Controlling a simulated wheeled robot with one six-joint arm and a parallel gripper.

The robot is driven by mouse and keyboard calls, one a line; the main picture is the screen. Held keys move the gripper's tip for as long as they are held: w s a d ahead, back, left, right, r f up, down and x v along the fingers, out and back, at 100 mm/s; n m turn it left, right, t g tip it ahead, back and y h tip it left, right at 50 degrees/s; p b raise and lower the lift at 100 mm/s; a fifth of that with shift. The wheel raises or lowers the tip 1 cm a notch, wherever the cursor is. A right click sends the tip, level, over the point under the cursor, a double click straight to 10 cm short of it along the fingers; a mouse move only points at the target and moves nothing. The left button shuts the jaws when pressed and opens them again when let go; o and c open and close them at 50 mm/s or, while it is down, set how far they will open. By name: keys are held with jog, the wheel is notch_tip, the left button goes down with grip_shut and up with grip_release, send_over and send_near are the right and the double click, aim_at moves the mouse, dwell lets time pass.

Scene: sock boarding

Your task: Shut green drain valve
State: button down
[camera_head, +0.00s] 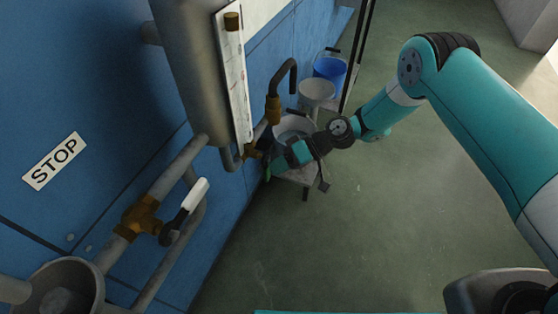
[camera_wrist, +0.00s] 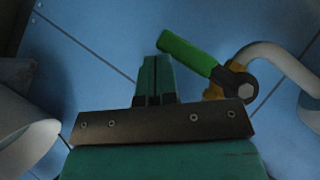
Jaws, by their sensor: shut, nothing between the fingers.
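The green drain valve has a green lever handle (camera_wrist: 187,52) on a brass body (camera_wrist: 213,91) with a dark pivot nut, in the wrist view. The handle slants up and left from the pivot, next to my gripper's fingertips (camera_wrist: 156,64). My fingers are shut together with nothing between them, just left of the handle; I cannot tell whether they touch it. In the head view my gripper (camera_head: 276,165) is low by the blue wall, and a small green bit of the handle (camera_head: 268,174) shows there, mostly hidden behind the gripper.
A brass valve with a white lever (camera_head: 195,194) sits on the nearer pipe. A grey cylinder with a gauge strip (camera_head: 235,80) hangs above. White buckets (camera_head: 317,92) and a blue bucket (camera_head: 330,69) stand behind my gripper. The floor (camera_head: 400,220) to the right is clear.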

jog(key=shift+s+a+f, duration=0.1)
jog(key=shift+s, duration=0.15)
dwell(0.4)
jog(key=w+d, duration=0.8)
jog(key=d, duration=0.2)
jog(key=shift+d+b, duration=0.25)
jog(key=shift+b, duration=0.1)
jog(key=shift+w, duration=0.1)
